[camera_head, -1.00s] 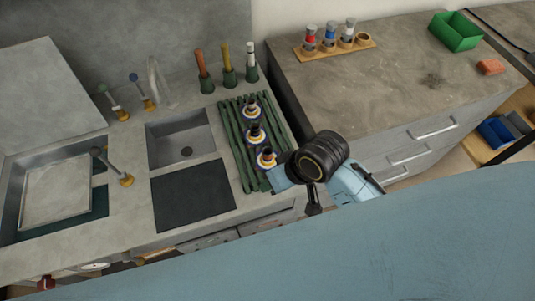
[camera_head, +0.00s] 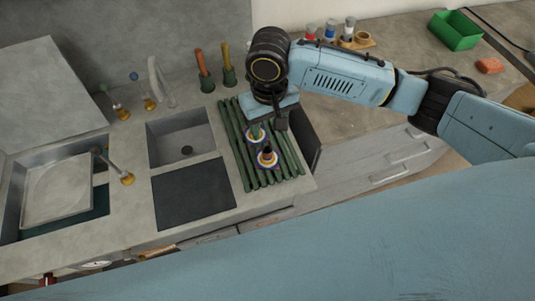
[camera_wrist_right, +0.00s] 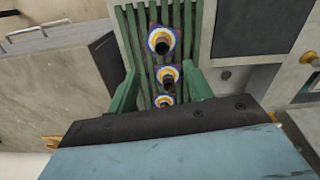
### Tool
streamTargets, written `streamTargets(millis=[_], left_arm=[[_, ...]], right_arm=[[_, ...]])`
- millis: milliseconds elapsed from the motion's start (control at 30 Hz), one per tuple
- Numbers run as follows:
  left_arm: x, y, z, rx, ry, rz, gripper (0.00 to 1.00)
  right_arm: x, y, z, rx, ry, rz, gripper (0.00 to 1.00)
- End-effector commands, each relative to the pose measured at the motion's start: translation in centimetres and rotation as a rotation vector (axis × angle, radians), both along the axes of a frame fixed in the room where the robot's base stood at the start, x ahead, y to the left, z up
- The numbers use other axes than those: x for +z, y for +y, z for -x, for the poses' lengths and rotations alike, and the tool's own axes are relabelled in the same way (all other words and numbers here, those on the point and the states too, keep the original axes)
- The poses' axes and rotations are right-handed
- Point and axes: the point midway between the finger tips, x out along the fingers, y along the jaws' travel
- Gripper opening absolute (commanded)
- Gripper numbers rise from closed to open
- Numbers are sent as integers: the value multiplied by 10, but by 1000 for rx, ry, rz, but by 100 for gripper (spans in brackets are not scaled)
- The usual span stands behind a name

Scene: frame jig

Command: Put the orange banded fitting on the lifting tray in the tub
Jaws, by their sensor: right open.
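Three similar fittings with dark tops, blue and white rings and some yellow-orange stand in a row on the green slatted rack (camera_head: 288,160). In the wrist view they are the near-top fitting (camera_wrist_right: 162,41), the middle fitting (camera_wrist_right: 167,75) and the lowest fitting (camera_wrist_right: 164,100), partly cut off by my gripper body. I cannot tell a distinct orange band on one. My right gripper (camera_head: 257,130) is open over the rack's far part, its green fingers on either side of the row (camera_wrist_right: 163,85). The lifting tray (camera_head: 58,190) sits in the tub (camera_head: 84,228) at left. My left gripper is not in view.
A small square sink (camera_head: 180,140) and a dark panel (camera_head: 192,190) lie between rack and tub. A tap (camera_head: 126,177) stands beside the tub. Several upright tools are behind the rack. A green bin (camera_head: 455,30) and orange block (camera_head: 490,66) are on the right counter.

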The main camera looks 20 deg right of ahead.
Motion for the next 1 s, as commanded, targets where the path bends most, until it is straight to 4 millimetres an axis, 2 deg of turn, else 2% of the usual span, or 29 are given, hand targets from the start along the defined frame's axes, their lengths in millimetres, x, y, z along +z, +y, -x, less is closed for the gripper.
streamTargets(millis=[100,300,533,800,1000], left_arm=[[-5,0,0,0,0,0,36],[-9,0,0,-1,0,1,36],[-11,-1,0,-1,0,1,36],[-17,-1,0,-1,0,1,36],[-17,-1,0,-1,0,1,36]], right_arm=[[-28,0,1,-1,5,1,51],[-59,0,1,1,2,-1,51],[-75,1,1,3,0,-1,51],[-114,3,1,2,0,-1,51],[-119,3,1,3,-2,-1,51]])
